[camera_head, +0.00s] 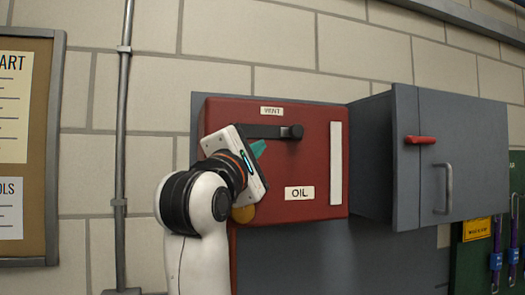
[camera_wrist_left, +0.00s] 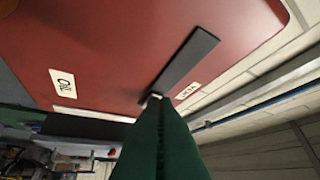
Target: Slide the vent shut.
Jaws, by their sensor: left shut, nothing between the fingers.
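The vent's dark slide bar (camera_head: 250,132) runs level under the VENT label (camera_head: 271,111) on the red casing (camera_head: 300,165). A black knob (camera_head: 292,132) stands at its right end. In the left wrist view the bar (camera_wrist_left: 190,58) runs slantwise down to my fingertips. My left gripper (camera_head: 260,148) is shut and empty, its teal fingers just below the bar and left of the knob. In the left wrist view its green fingers (camera_wrist_left: 156,98) cover the bar's near end, so I cannot tell whether they touch it. The knob is not clear there. My right gripper is not in view.
A grey cabinet (camera_head: 440,130) with a red handle (camera_head: 420,140) juts out right of the casing. An OIL label (camera_head: 299,193) and a white strip (camera_head: 336,163) are on the casing's front. A pipe (camera_head: 121,150) and a noticeboard (camera_head: 52,150) are on the wall at left.

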